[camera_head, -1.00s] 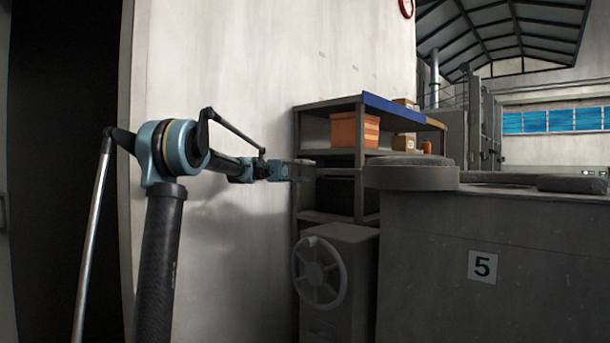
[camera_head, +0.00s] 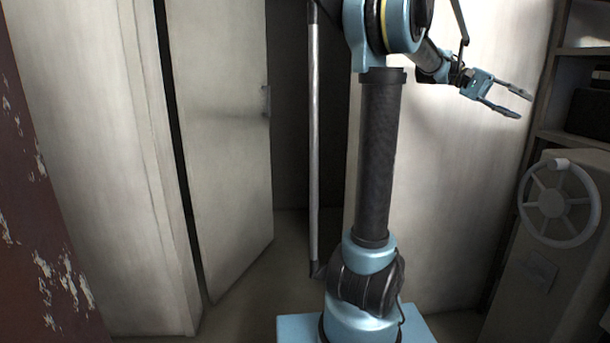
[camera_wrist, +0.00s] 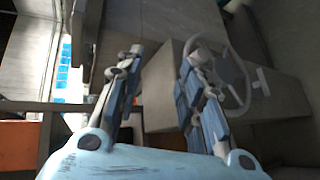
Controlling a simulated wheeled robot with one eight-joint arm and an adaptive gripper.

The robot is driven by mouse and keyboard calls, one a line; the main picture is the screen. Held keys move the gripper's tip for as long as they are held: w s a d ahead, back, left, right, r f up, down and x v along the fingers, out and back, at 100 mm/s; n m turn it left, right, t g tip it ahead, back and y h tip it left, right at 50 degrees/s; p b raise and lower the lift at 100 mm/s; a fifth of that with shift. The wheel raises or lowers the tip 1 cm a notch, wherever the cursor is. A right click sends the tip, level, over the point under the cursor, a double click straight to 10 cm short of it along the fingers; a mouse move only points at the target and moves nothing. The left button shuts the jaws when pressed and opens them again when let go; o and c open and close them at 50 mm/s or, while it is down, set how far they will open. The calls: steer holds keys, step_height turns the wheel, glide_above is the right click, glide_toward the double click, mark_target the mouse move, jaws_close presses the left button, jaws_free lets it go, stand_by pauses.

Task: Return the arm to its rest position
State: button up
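My gripper (camera_head: 514,103) is at the upper right of the head view, at the end of my blue and black arm. Its two fingers are spread apart with nothing between them. The arm rises from its blue base, and the forearm points right and slightly down. In the wrist view my gripper (camera_wrist: 155,100) also shows both fingers apart and empty. The fingers touch nothing that I can see.
A grey cabinet with a handwheel (camera_head: 559,203) stands at the right, below the gripper; the handwheel (camera_wrist: 232,80) also shows in the wrist view. Shelving (camera_head: 575,140) is at the right edge. A pale door (camera_head: 222,140) stands ajar at the left. A peeling dark red surface (camera_head: 40,200) fills the left edge.

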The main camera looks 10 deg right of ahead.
steer(key=s+a+f+n+t+y, duration=0.1)
steer(key=a+f+n+t+y, duration=0.2)
steer(key=a+f, duration=1.6)
steer(key=s+a+f+n+t+y, duration=0.2)
steer(key=a+f+n+t+y, duration=0.2)
steer(key=a+f, duration=1.6)
steer(key=a+n+t, duration=0.3)
steer(key=a+t, duration=0.4)
steer(key=shift+s+a+f+y, duration=0.25)
steer(key=shift+a+y, duration=0.05)
steer(key=shift+a, duration=0.1)
